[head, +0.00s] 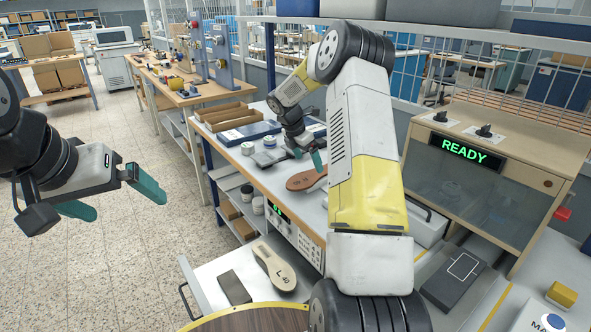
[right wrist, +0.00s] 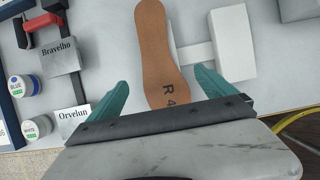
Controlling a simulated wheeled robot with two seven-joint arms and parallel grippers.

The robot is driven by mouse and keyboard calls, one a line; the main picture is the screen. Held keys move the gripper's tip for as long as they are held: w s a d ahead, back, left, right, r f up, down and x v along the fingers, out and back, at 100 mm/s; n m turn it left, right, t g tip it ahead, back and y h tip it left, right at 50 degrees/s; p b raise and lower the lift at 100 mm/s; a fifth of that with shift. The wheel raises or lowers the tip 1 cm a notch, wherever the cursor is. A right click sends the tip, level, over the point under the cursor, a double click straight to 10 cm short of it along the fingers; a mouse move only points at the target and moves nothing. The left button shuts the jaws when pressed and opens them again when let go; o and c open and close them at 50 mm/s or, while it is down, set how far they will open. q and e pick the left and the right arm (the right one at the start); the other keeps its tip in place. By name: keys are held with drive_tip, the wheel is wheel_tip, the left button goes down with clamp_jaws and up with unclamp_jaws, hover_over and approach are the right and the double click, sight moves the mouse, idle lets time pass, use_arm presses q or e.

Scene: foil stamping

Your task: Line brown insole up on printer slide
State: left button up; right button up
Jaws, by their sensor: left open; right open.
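The brown insole (head: 305,180) lies on the workbench in the head view, partly hidden by my right arm. In the right wrist view the brown insole (right wrist: 154,40) points up the picture, its heel end marked "R 4" toward me. My right gripper (head: 308,158) is open over it; in the right wrist view its fingers (right wrist: 161,77) stand either side of the heel, apart from it. A white bar and plate (right wrist: 235,45) lie right of the insole, the bar reaching its edge; I cannot tell if this is the printer slide. My left gripper (head: 130,208) is open and empty over the floor.
A tan insole marked "L 40" (head: 275,266) and a dark block (head: 234,288) lie on a pulled-out drawer. Ink jars (right wrist: 23,86) and name cards (right wrist: 60,61) stand left of the brown insole. A cabinet reading "READY" (head: 464,151) stands at right.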

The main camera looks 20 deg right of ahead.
sight(313, 175)
drive_tip(key=x, duration=0.5)
drive_tip(key=shift+f, duration=0.3)
drive_tip(key=c, duration=1.5)
